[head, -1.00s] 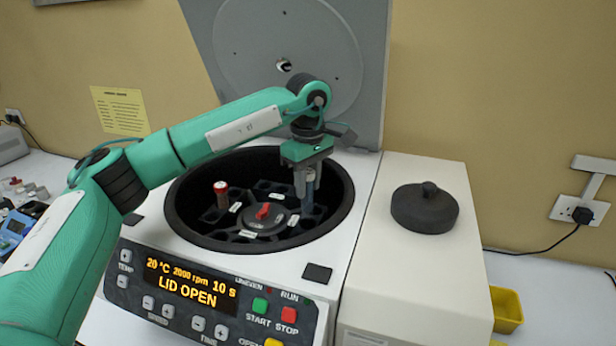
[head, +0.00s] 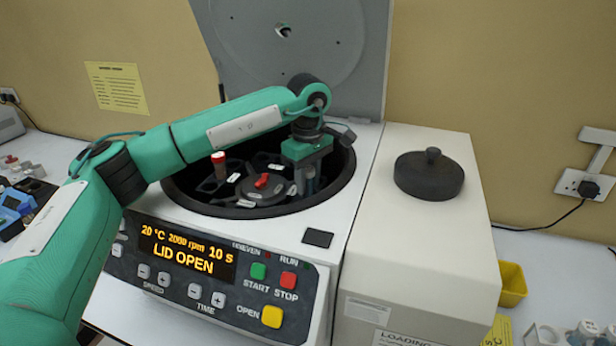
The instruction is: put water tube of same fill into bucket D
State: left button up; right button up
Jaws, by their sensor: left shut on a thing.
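The centrifuge (head: 325,225) stands with its lid open, and its display reads LID OPEN. In its bowl is a dark rotor (head: 262,190) with a red knob in the middle and several labelled buckets. A tube with a red cap (head: 219,164) stands upright at the rotor's left. My left gripper (head: 306,183) points down into the right side of the bowl. It is shut on a bluish tube (head: 311,186), mostly hidden by the fingers and low in the rotor. I cannot read the bucket's letter there. My right gripper is not in view.
The raised lid (head: 290,45) stands behind the bowl. A beige cabinet (head: 415,255) with a round dark lid (head: 429,174) on top is at the right. A yellow bin (head: 512,285) sits beyond it. Blue equipment (head: 14,205) is at the far left.

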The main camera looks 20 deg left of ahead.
pick_arm(q)
jog(key=o, duration=1)
jog(key=shift+o, duration=0.2)
